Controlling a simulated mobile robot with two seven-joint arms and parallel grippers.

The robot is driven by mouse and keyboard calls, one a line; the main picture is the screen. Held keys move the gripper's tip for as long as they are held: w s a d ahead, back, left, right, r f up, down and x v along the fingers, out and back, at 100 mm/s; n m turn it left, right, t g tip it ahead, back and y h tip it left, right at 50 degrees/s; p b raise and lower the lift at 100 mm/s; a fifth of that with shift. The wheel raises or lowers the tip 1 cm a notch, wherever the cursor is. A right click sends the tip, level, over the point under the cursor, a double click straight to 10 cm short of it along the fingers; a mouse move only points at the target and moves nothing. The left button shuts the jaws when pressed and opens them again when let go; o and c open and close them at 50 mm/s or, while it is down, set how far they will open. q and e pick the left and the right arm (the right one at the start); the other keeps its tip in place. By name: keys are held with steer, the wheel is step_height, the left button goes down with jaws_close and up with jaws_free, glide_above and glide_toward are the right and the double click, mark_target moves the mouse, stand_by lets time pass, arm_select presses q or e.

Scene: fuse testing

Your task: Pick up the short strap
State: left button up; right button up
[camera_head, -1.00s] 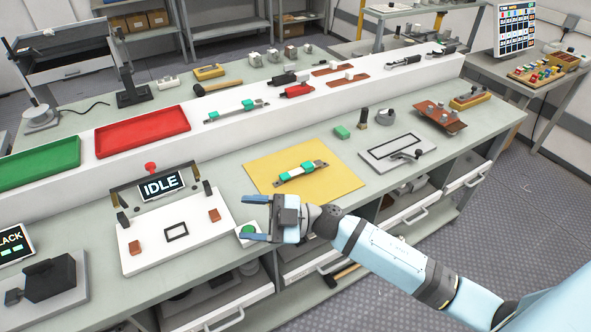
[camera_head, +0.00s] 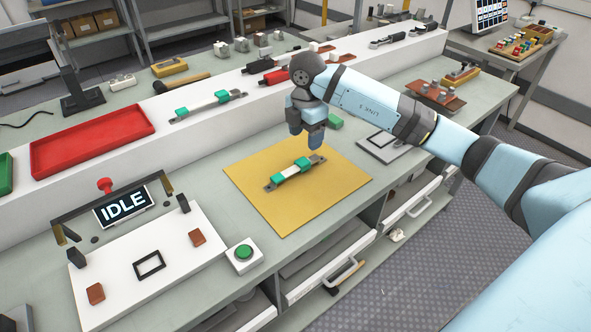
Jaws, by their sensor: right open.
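A short strap-like piece (camera_head: 292,173) with green blocks, a pale middle and grey metal end tabs lies on the yellow mat (camera_head: 258,208), slanted up to the right. A similar, longer-looking piece (camera_head: 207,106) lies on the white raised ledge behind. My right gripper (camera_head: 315,147) is open and points down over the far part of the mat, just above and behind the right end of the short piece. It looks empty and apart from the piece. The arm hides part of the bench behind it. My left gripper is not in view.
A white test fixture with an IDLE display (camera_head: 123,207) stands at the left front, with a green button (camera_head: 243,252) beside it. A red tray (camera_head: 92,141) is on the ledge. A green block (camera_head: 335,122) and a dark-framed plate (camera_head: 378,143) lie right of the gripper.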

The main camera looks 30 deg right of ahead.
glide_above(303, 161)
steer(key=f, duration=0.4)
steer(key=shift+s+a+f, duration=0.1)
steer(key=shift+s+f, duration=0.15)
steer(key=shift+s, duration=0.15)
steer(key=f, duration=0.5)
steer(key=shift+w+f, duration=0.1)
steer(key=shift+w, duration=0.3)
steer(key=c, duration=1)
